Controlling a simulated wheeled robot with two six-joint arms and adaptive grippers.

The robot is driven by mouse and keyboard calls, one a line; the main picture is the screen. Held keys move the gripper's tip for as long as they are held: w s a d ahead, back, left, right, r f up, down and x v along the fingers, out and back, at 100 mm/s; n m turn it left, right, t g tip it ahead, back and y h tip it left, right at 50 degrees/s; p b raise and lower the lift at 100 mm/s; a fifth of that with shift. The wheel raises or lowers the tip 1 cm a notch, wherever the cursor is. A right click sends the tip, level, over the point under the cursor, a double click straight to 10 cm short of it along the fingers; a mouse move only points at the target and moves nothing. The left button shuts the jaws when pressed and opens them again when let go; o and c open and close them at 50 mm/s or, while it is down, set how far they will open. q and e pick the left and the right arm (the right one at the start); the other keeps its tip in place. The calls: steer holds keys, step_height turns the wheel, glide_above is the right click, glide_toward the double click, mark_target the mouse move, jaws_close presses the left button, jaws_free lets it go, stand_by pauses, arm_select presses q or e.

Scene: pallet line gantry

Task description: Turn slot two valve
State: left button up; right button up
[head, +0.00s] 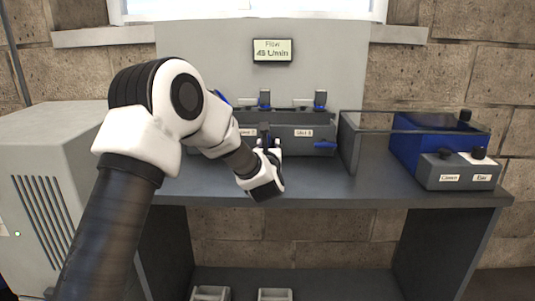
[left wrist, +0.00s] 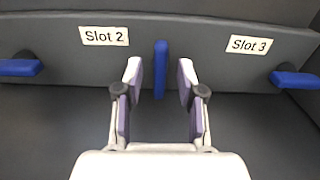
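The slot two valve is a blue handle (left wrist: 161,70), just right of the "Slot 2" label (left wrist: 104,36) in the left wrist view. It stands upright on the grey manifold front. My left gripper (left wrist: 160,82) is open, with one finger on each side of this handle and a visible gap on both sides. In the head view the left gripper (head: 267,147) is at the front of the manifold (head: 290,145), below the labels. How deep the handle sits between the fingers cannot be told. My right gripper is not in view.
Blue handles at the left (left wrist: 20,67) and right (left wrist: 297,80) lie sideways. A display (head: 272,50) reads about 45 L/min. A blue and grey unit (head: 455,174) with black knobs stands at right on the bench. The bench top (head: 350,190) is clear in front.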

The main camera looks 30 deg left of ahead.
arm_select(q)
steer(key=v, duration=1)
steer(key=shift+s, duration=0.15)
